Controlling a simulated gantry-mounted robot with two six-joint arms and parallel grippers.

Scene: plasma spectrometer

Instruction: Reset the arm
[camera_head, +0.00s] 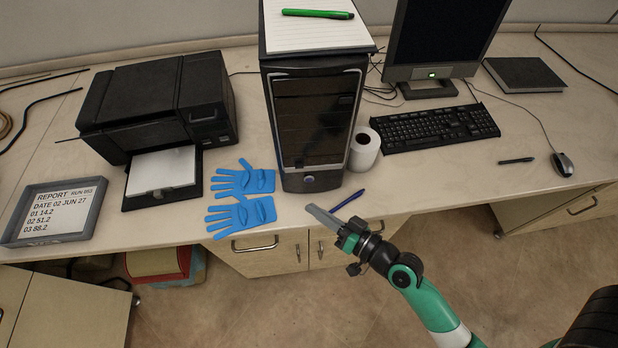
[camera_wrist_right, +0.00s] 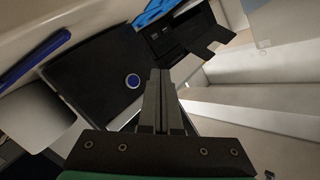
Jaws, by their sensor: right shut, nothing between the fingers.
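The green and white right arm reaches in from the lower right. In the wrist view the fingers point toward the black computer tower (camera_wrist_right: 105,75) with its round blue-ringed button. My left gripper is not in the head view.
The computer tower (camera_head: 312,120) carries a notepad (camera_head: 310,35) and green marker (camera_head: 317,13). Beside it are blue gloves (camera_head: 240,214), a printer (camera_head: 160,100), a paper roll (camera_head: 364,149) and a keyboard (camera_head: 430,130). A report tray (camera_head: 92,232) is at left. Open floor lies in front.

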